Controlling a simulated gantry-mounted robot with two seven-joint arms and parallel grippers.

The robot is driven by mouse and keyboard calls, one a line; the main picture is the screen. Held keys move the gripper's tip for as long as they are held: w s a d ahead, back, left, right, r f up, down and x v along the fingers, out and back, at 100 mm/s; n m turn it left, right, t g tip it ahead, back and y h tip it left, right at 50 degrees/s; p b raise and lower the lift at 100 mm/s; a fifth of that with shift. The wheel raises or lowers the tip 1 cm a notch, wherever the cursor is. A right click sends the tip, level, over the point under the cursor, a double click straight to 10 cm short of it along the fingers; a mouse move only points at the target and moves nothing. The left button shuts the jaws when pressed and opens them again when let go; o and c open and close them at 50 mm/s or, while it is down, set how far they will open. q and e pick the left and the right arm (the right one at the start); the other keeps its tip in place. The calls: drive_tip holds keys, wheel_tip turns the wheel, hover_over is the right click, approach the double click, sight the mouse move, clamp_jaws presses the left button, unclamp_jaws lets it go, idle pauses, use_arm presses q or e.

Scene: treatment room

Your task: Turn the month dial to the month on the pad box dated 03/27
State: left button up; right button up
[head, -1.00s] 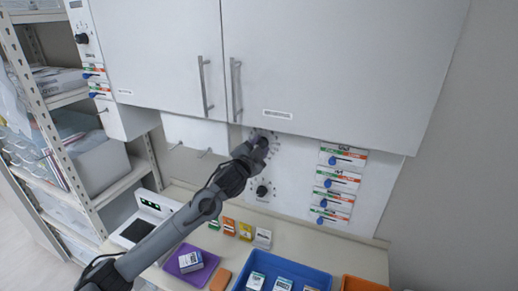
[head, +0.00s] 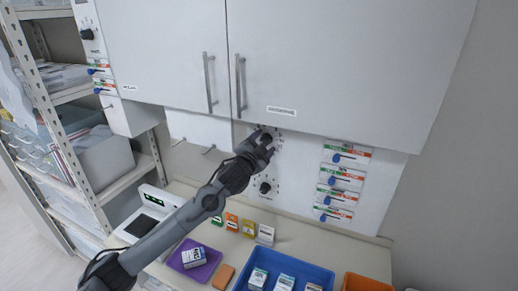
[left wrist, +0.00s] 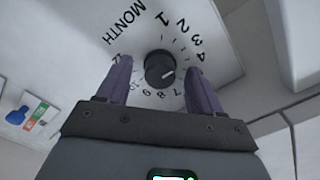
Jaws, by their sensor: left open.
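The month dial (head: 266,137) is a dark round knob on the white wall panel under the cabinets. In the left wrist view the knob (left wrist: 159,69) sits in a ring of numbers with the word MONTH. A pale mark on it faces right, but its exact number is unclear. My left gripper (head: 263,146) is open in front of the dial. In the left wrist view its purple fingers (left wrist: 159,66) stand on either side of the knob, apart from it. Small boxes lie in the blue tray (head: 240,281) and the purple tray (head: 177,264); their dates are unreadable. My right gripper is out of view.
A second dial (head: 265,188) sits below the first. Blue-handled levers on labelled plates (head: 342,179) are to the right. Cabinet doors (head: 340,60) overhang the panel. Several small cartons (head: 265,235) stand on the counter, with a device (head: 150,205) at left.

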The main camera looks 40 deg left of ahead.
use_arm(q)
drive_tip(key=b+v, duration=0.3)
drive_tip(key=v, duration=0.7)
drive_tip(key=shift+s+d, duration=0.15)
drive_tip(key=shift+s, duration=0.15)
drive_tip(key=s+d+f+n+g+h+p, duration=0.1)
drive_tip(key=s+d+f+g+h+p, duration=0.25)
drive_tip(key=f, duration=0.65)
drive_tip(key=s+d+f+g+y+p, duration=0.15)
drive_tip(key=s+d+f+p, duration=0.35)
drive_tip(key=f, duration=0.6)
drive_tip(key=s+d+f+n+g+h+p, duration=0.1)
drive_tip(key=s+d+g, duration=0.3)
drive_tip(key=s, duration=0.8)
drive_tip(key=s+d+f+n+g+h+p, duration=0.1)
drive_tip(key=s+d+f+n+g+p, duration=0.1)
drive_tip(key=s+d, duration=0.5)
drive_tip(key=s+f+n+g, duration=0.1)
drive_tip(key=s+g, duration=0.1)
drive_tip(key=s, duration=0.3)
drive_tip(key=shift+s+d+h, duration=0.2)
drive_tip(key=shift+d+h, duration=0.05)
drive_tip(key=shift+h, duration=0.15)
